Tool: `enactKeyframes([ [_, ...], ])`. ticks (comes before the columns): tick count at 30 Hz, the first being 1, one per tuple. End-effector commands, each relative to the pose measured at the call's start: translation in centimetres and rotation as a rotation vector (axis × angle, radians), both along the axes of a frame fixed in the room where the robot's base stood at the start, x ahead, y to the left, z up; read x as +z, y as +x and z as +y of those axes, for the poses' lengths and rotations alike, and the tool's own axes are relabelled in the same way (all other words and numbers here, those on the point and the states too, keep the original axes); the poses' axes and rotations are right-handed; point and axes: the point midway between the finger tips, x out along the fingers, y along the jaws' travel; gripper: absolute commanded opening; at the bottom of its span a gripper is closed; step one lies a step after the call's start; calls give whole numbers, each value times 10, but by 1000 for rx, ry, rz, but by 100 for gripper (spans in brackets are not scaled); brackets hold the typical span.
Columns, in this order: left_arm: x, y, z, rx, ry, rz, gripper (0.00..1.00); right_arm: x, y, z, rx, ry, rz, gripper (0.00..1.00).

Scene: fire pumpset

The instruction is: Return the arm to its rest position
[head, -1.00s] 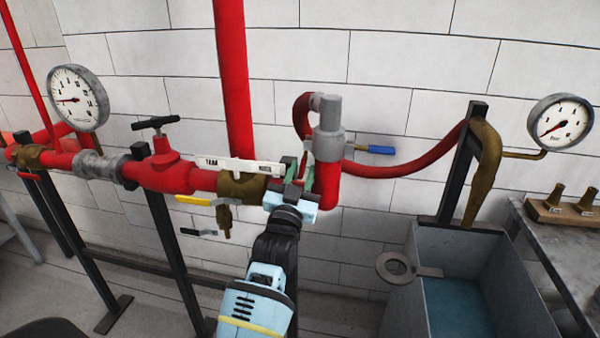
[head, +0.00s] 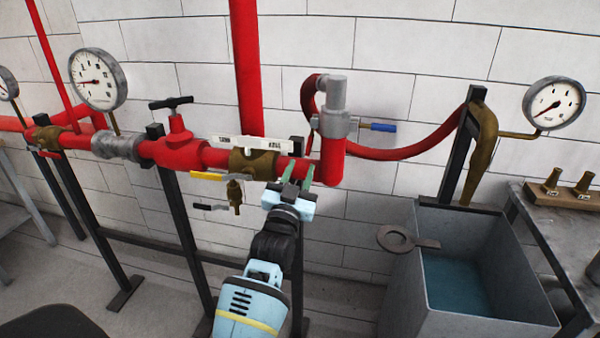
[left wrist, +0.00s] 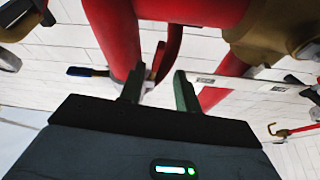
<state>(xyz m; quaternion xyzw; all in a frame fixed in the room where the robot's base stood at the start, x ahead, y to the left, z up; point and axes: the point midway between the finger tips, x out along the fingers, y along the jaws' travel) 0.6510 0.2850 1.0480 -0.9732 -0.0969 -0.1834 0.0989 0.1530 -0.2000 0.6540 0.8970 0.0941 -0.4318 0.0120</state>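My left gripper (head: 298,176) stands just below and in front of the red pipe (head: 213,157), near its right end. Its two green fingers are apart with nothing visible between them. In the left wrist view the gripper (left wrist: 158,90) also shows its fingers spread, with white wall and a red hose behind the gap. The left arm (head: 252,300) comes up from the bottom of the head view. My right gripper is in neither view.
Close by are a brass valve with a white lever (head: 250,143), a yellow handle (head: 208,176) and a blue-handled valve (head: 378,127). A grey water tank (head: 480,320) stands right. Gauges (head: 98,80) and a workbench (head: 570,225) flank the area. Space below the pipe has black stands (head: 180,240).

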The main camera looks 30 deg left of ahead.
Motion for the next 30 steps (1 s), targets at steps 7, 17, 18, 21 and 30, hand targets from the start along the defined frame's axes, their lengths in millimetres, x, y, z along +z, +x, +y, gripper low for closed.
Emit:
enactKeyframes([
  [7,0,0,0,0,0,0,33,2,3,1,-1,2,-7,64],
  [17,-94,-50,-9,-55,-4,208,33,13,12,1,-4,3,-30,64],
  [18,-113,-64,-12,-67,-8,251,33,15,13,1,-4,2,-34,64],
  [21,-158,-100,-19,-97,-17,363,33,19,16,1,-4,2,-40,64],
  [30,-269,-235,-43,-188,-71,707,33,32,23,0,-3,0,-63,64],
])
